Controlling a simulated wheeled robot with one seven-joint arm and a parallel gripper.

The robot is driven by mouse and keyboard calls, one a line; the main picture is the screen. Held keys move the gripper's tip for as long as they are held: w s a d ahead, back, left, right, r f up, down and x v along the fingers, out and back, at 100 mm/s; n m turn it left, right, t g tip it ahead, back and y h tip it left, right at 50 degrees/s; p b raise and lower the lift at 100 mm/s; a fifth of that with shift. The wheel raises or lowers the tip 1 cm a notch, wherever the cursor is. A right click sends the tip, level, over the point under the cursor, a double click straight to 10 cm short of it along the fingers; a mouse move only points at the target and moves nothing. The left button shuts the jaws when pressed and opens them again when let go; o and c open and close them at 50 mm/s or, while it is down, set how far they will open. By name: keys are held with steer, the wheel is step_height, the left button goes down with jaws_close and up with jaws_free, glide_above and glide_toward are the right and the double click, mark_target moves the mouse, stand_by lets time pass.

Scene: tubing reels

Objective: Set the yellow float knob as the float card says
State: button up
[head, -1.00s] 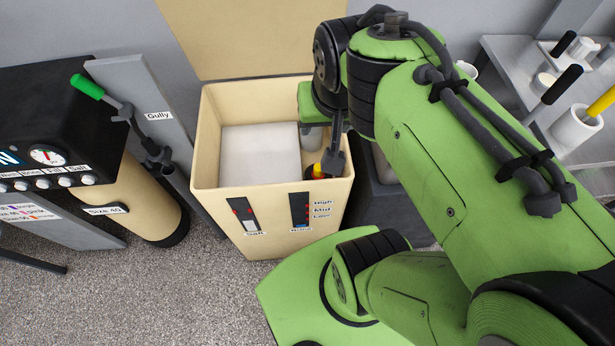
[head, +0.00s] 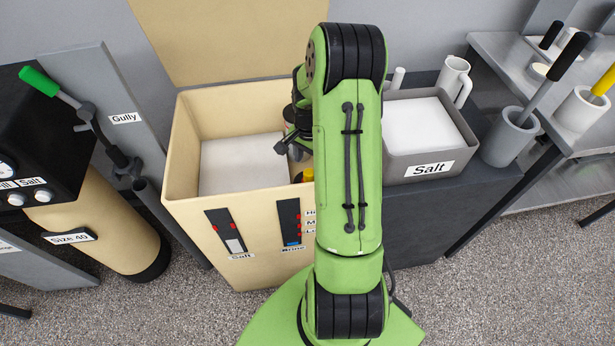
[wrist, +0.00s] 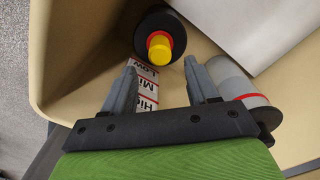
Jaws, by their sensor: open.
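The yellow float knob (wrist: 159,48) has a red ring and sits on a round black disc inside the cream tank; a sliver of yellow shows in the head view (head: 308,174). My gripper (wrist: 161,74) is open and empty, its fingertips pointing toward the knob, which lies just beyond them. A white scale strip (wrist: 146,88) reading Low, Mid and High shows partly between the fingers. In the head view my arm hides most of the gripper and the knob. I cannot pick out a float card.
The cream tank (head: 180,165) holds a white block (head: 240,165) and has Salt and Brine gauges on its front. A grey cylinder with a red band (wrist: 238,88) stands close beside the right finger. A grey bin marked Salt (head: 398,170) stands to the right.

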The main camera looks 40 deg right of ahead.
mark_target(309, 172)
step_height(309, 172, down, 7)
steer(key=shift+f+b, duration=0.1)
steer(key=shift+b, duration=0.6)
steer(key=shift+c, duration=0.4)
jaws_close()
steer(key=shift+r, duration=0.2)
